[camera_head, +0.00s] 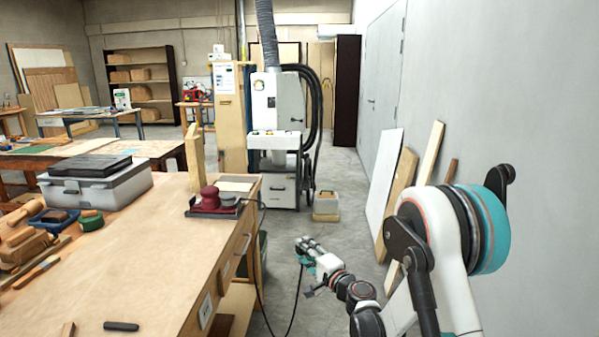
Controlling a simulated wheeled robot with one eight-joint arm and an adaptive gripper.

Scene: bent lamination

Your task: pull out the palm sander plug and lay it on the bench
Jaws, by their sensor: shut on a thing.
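The palm sander (210,198) is dark red and sits on a dark pad near the far right corner of the wooden bench (150,265). Its black cord (257,275) hangs over the bench's right edge, dips towards the floor and rises again to my gripper. My gripper (303,250) is out over the aisle, right of the bench and clear of it. It is shut on the plug at the cord's end. The plug itself is too small and covered to make out. No socket can be made out near the gripper.
A grey case (95,185), a blue tray (52,218), a green round tin (90,221) and wooden tools crowd the bench's left side. The bench's middle is bare. A dust extractor (277,110) stands behind. Boards (383,190) lean on the right wall.

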